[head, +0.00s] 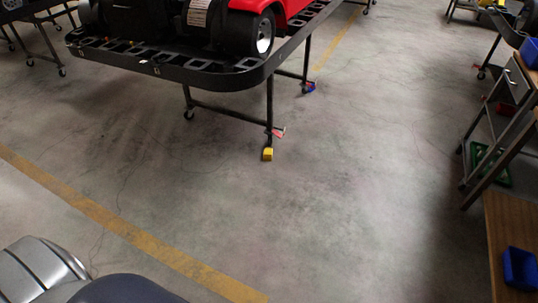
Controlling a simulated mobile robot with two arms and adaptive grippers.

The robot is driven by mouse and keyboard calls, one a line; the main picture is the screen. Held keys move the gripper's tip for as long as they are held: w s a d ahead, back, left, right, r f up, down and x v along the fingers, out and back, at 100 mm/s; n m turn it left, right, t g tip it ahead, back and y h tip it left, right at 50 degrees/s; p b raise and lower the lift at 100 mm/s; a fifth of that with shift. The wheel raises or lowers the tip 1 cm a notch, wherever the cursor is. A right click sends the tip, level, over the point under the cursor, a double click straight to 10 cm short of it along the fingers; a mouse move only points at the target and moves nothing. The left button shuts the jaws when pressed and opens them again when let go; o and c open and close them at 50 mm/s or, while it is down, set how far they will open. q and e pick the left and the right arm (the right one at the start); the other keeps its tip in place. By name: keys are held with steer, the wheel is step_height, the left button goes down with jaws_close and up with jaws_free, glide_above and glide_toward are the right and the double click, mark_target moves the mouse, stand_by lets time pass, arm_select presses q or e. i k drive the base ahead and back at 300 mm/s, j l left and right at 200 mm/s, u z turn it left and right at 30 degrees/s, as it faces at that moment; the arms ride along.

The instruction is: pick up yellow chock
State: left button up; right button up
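The yellow chock (268,154) is a small block on the concrete floor in the head view, a little right of the middle. It sits at the foot of the near leg of the kart stand (185,78), close to the wheel there. I cannot tell whether it touches the wheel. Neither of my grippers is in view.
A red kart (285,10) rests on the stand. A blue and red item (310,88) lies by a farther stand leg. A trolley with a blue bin (521,268) stands at right. Yellow lines (130,228) mark the floor. Open floor lies before the stand.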

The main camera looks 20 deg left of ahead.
mark_target(268, 152)
steer(key=i, duration=2.15)
steer(key=l+z, duration=0.05)
steer(key=l, duration=0.1)
